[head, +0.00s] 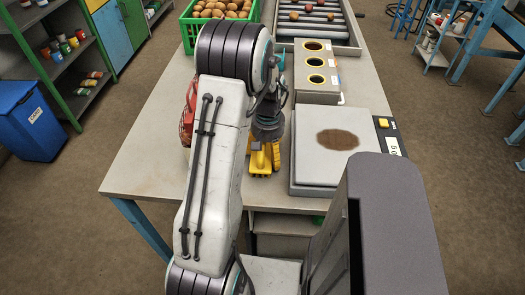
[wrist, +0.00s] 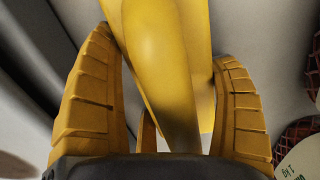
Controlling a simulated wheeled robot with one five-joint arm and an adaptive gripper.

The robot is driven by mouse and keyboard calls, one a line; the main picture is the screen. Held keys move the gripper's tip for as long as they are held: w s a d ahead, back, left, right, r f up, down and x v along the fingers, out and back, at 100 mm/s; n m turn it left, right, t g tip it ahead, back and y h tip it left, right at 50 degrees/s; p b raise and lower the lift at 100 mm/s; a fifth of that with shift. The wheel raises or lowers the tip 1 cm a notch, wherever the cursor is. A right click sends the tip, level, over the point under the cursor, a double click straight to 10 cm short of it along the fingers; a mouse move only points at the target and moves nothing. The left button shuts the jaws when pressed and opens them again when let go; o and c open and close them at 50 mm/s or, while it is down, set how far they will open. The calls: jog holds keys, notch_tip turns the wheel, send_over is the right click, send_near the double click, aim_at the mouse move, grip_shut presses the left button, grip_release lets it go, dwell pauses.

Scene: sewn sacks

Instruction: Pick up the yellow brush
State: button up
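The yellow brush (wrist: 158,55) fills the middle of the wrist view, its smooth yellow body running from the top edge down between the fingers. My gripper (wrist: 168,50) has ribbed yellow fingers standing apart, one on each side of the brush. Gaps show between the fingers and the brush, so it looks open around it, not clamped. In the head view my gripper (head: 263,160) points down low over the table, left of the grey scale. The brush cannot be told apart from the yellow fingers there.
The grey scale (head: 307,172) with a brown patch is close on the right. A red net bag (head: 187,115) is partly hidden behind my arm on the left. A box with round holes (head: 318,95) and a green crate (head: 187,30) are farther back. The table's (head: 150,150) left side is clear.

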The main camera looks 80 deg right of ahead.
jog(key=c, duration=0.3)
jog(key=shift+r, duration=0.15)
jog(key=shift+r, duration=0.5)
jog(key=r, duration=0.1)
jog(key=d+r, duration=0.1)
jog(key=r, duration=0.1)
jog(key=shift+w+r, duration=0.15)
jog(key=shift+r, duration=0.05)
jog(key=w+d+r, duration=0.1)
jog(key=d+r, duration=0.1)
jog(key=d, duration=0.1)
jog(key=w+d+r, duration=0.1)
jog(key=d+r, duration=0.1)
jog(key=d, duration=0.1)
jog(key=w+d+r, duration=0.1)
jog(key=d+r, duration=0.1)
jog(key=d, duration=0.2)
jog(key=shift+r, duration=0.15)
jog(key=shift+w, duration=0.1)
